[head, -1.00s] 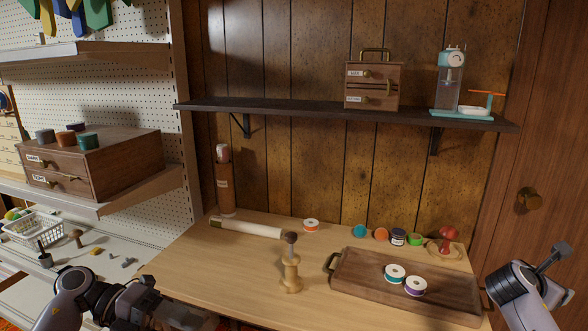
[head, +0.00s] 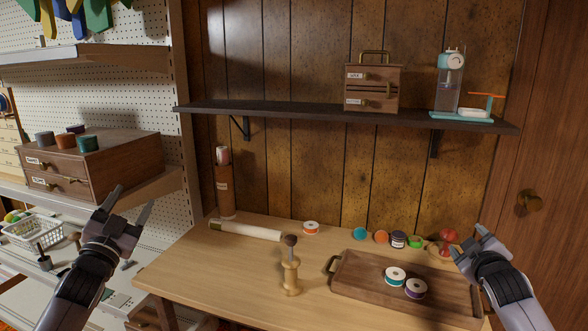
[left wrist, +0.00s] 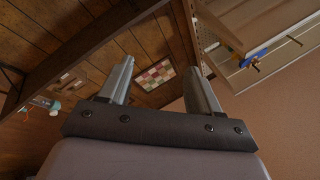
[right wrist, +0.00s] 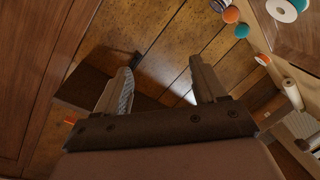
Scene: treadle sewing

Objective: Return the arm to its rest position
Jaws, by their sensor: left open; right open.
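My left gripper (head: 122,222) is raised at the left of the head view, in front of the shelf unit, with its fingers apart and pointing up. Its fingers (left wrist: 160,85) are spread with nothing between them in the left wrist view. My right gripper (head: 470,250) is at the right, by the right end of the wooden tray (head: 440,303), also with fingers apart. The right wrist view shows its fingers (right wrist: 163,88) empty. It overlaps the red pincushion-like object (head: 449,236) in the head view; I cannot tell how close they are.
The table (head: 215,270) bears a wooden stand (head: 290,276), a white roll (head: 245,231) and several spools along the back. A dark wall shelf (head: 320,112) hangs above. A drawer box (head: 120,165) stands on the left shelf.

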